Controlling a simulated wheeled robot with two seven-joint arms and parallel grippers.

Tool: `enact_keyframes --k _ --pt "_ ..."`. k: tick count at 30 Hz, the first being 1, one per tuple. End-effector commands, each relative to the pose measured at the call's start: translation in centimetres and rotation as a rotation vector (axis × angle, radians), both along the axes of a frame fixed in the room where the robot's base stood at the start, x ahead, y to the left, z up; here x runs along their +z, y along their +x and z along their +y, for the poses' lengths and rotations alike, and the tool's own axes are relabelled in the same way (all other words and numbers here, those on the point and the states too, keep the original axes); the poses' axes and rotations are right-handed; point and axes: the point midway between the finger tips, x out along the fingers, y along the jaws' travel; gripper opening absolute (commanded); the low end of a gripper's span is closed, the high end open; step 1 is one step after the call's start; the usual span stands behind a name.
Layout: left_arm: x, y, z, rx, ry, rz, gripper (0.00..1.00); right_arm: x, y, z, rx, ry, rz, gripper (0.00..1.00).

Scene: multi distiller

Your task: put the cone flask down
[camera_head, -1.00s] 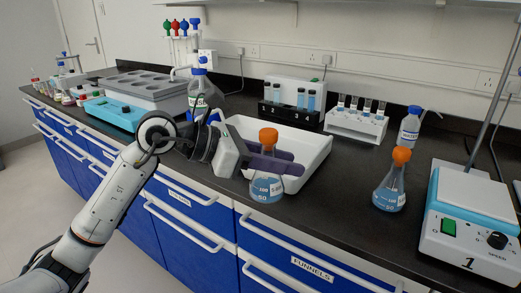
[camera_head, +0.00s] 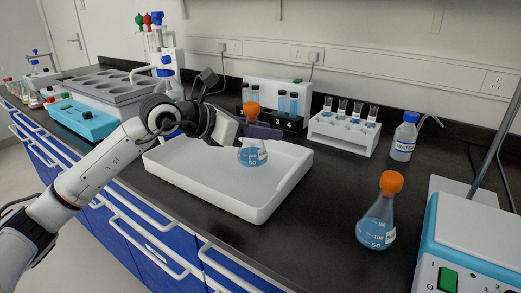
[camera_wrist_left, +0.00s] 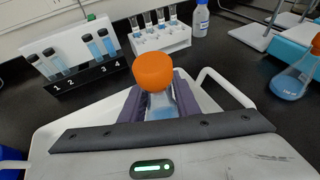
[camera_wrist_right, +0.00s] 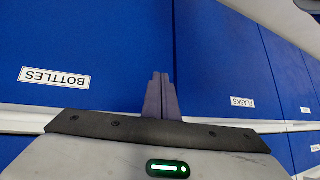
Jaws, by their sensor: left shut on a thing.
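A cone flask (camera_head: 253,155) with an orange stopper and blue liquid is upright over the white tray (camera_head: 262,206). I cannot tell whether its base touches the tray floor. My left gripper (camera_head: 262,131) is shut on the flask's neck, below the stopper. In the left wrist view the flask's orange stopper (camera_wrist_left: 153,71) shows between the dark fingers, and its lower body is mostly hidden. My right gripper shows only in the right wrist view (camera_wrist_right: 161,95), its fingers together and empty, in front of blue cabinet doors.
A second orange-stoppered flask (camera_head: 376,222) stands on the black counter right of the tray. Behind are a numbered vial rack (camera_head: 272,120), a white tube rack (camera_head: 343,136) and a water bottle (camera_head: 404,136). A stirrer (camera_head: 465,240) stands at the right. Most of the tray is empty.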

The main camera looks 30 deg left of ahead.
Motion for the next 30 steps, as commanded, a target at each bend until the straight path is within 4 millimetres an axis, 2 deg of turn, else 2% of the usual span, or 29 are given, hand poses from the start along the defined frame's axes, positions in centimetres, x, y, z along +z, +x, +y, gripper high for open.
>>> enact_keyframes --k 5,10,17,22,23,24,26,30 --pt "-1.4 0.0 0.0 0.0 -0.001 -0.001 0.03 0.0 0.1 0.0 0.0 0.002 -0.004 0.0" --pt "-3.9 0.0 0.0 -0.001 -0.002 0.0 0.03 0.0 0.4 0.1 -0.001 0.004 -0.012 0.0" --pt "-4.0 0.0 0.0 0.0 -0.001 -0.005 0.03 0.3 0.7 0.1 -0.001 0.005 -0.019 0.0" --pt "-4.5 0.0 0.0 0.0 -0.001 -0.004 0.03 -0.2 0.7 0.1 0.0 0.006 -0.02 0.0" --pt "-4.4 0.0 0.0 0.0 0.0 -0.002 0.34 0.0 0.7 0.1 0.0 0.006 -0.02 0.0" --pt "-4.4 0.0 0.0 0.0 0.0 -0.002 0.4 0.0 0.7 0.0 0.0 0.005 -0.02 0.0" --pt "-4.4 0.0 0.0 0.0 0.0 -0.002 0.48 0.0 0.7 0.0 0.0 0.004 -0.021 0.0" --pt "-4.4 0.0 0.0 0.0 0.0 -0.002 0.48 0.0 0.7 0.0 0.0 0.004 -0.02 0.0"
